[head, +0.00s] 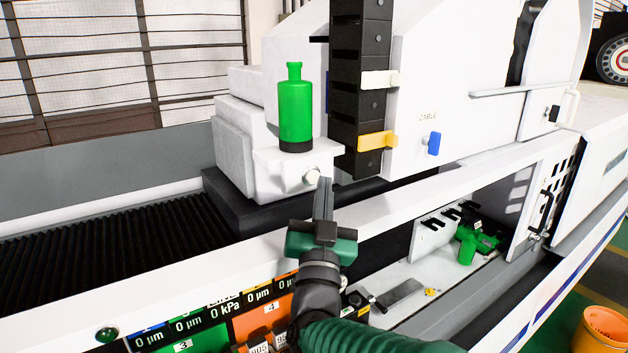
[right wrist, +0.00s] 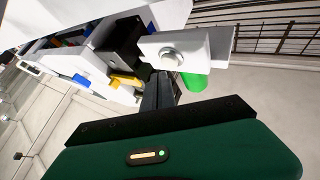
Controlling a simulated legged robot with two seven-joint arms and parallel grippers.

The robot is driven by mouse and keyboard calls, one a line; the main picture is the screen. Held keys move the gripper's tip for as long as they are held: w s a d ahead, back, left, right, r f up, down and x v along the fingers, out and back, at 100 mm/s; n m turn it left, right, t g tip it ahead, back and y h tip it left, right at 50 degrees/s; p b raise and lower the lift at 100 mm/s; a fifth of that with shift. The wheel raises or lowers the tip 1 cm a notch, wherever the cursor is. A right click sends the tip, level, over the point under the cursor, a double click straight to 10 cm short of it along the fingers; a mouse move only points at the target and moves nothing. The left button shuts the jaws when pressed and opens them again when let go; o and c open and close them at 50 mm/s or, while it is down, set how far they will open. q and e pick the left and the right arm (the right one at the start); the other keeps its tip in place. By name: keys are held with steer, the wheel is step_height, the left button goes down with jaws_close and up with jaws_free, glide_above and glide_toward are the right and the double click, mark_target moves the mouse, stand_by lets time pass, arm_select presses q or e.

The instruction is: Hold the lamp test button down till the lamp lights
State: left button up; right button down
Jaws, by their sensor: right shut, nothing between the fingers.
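The lamp (head: 295,112) is a bright green bottle-shaped body on a dark base, upright on a white bracket (head: 268,160). I cannot tell whether it is lit. The lamp test button (head: 312,177) is a round pale knob on the bracket's front face; it also shows in the right wrist view (right wrist: 172,58). My right gripper (head: 324,182) is shut and empty, its fingertips close beside the button. In the right wrist view its fingertips (right wrist: 157,76) appear just below the button; contact is not clear. My left gripper is out of view.
A dark vertical cable chain (head: 358,105) with white and yellow tabs stands right of the lamp. A white machine rail (head: 400,205) runs in front. A shelf (head: 405,298) with small parts lies below right. An orange bucket (head: 603,328) stands at the lower right.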

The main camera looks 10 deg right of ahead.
steer(key=s, duration=0.1)
steer(key=s+d+b, duration=0.1)
steer(key=s, duration=0.1)
steer(key=s+b, duration=0.1)
steer(key=shift+s+d, duration=0.35)
steer(key=shift+d, duration=0.05)
steer(key=shift+w+f, duration=0.1)
